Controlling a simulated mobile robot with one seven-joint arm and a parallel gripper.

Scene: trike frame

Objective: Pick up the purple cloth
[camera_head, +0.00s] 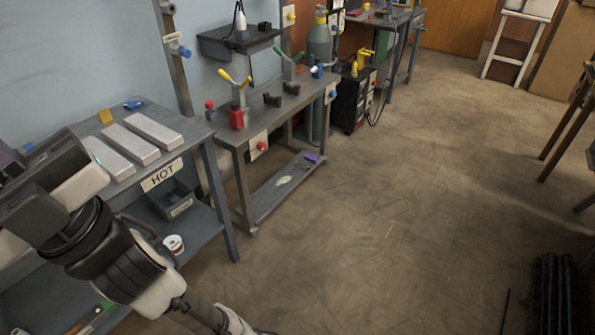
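A small purple thing (312,157), too small to tell as cloth, lies on the lower shelf of the middle workbench. A dark purple patch (7,157) shows at the left edge, on or behind the left bench and mostly hidden by my arm. I cannot tell which is the cloth. The end of my arm, with my gripper (40,180), is at the left over the left bench. Its fingers cannot be made out, nor whether they hold anything. It is well apart from the purple thing on the shelf.
The left bench (185,127) bears metal bars (152,137) above a HOT sign (162,176). The middle bench (225,134) bears clamps and a red block (236,118). A gas cylinder (320,45) stands behind. The floor (390,200) to the right is open.

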